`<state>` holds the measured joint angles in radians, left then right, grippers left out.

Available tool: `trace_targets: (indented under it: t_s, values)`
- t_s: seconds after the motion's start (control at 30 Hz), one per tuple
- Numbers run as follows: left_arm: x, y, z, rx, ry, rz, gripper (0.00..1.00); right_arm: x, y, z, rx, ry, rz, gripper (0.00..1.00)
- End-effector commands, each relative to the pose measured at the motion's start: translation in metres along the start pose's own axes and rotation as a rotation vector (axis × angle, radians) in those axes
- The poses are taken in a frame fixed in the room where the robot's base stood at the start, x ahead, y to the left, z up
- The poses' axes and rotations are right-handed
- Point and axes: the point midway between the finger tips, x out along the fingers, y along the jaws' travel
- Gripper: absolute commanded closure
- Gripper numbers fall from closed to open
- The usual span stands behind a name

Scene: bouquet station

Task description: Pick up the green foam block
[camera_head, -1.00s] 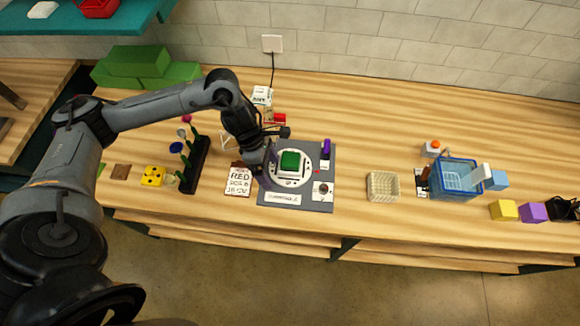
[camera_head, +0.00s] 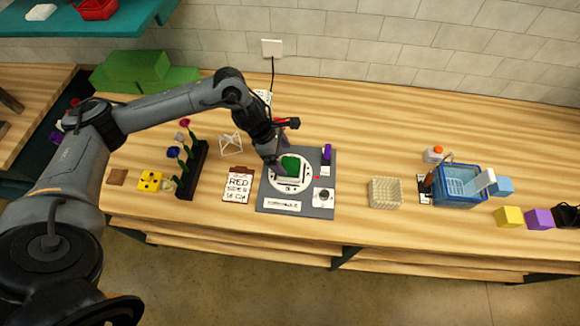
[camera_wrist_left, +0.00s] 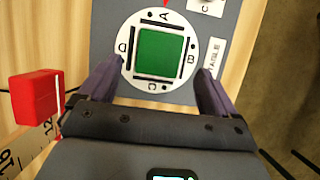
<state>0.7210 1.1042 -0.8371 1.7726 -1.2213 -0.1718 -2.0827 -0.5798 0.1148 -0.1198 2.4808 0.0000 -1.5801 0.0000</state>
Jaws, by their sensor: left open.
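The green foam block (camera_head: 290,162) sits on a round white disc (camera_head: 279,184) on a grey mat (camera_head: 322,174). In the left wrist view the block (camera_wrist_left: 160,52) is a green square inside a frame on the disc, which is lettered A to D. My left gripper (camera_head: 281,172) reaches down at the block and partly hides its left side in the head view. In the left wrist view its two purple-grey fingers (camera_wrist_left: 158,78) are spread wide, one on each side of the disc's near part. Nothing is between them in their grip. My right gripper is not in view.
A dark rack with flowers (camera_head: 193,169) stands further left. A woven basket (camera_head: 385,192) and a blue basket (camera_head: 460,184) are to the right. Larger green blocks (camera_head: 140,70) lie at the back left.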

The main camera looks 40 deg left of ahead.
Motion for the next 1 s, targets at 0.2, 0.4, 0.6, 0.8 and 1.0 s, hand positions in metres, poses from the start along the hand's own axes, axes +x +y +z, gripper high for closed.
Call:
trace_targets:
  t_s: [0.2, 0.4, 0.6, 0.8, 1.0]
  values:
    - [0.028, 0.001, 0.004, -0.003, 0.000, -0.003, 0.08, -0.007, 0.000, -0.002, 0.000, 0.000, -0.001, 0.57]
    - [0.042, 0.002, 0.003, -0.002, 0.000, 0.000, 0.08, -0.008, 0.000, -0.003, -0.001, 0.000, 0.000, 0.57]
    - [0.042, 0.002, 0.003, -0.001, 0.000, 0.000, 0.08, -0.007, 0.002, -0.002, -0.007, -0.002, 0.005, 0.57]
    - [0.042, 0.002, 0.003, -0.001, 0.000, 0.000, 0.35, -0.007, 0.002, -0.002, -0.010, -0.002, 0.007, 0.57]
    - [0.042, 0.002, 0.003, -0.001, 0.000, 0.000, 0.65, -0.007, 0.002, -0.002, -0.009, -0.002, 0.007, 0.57]
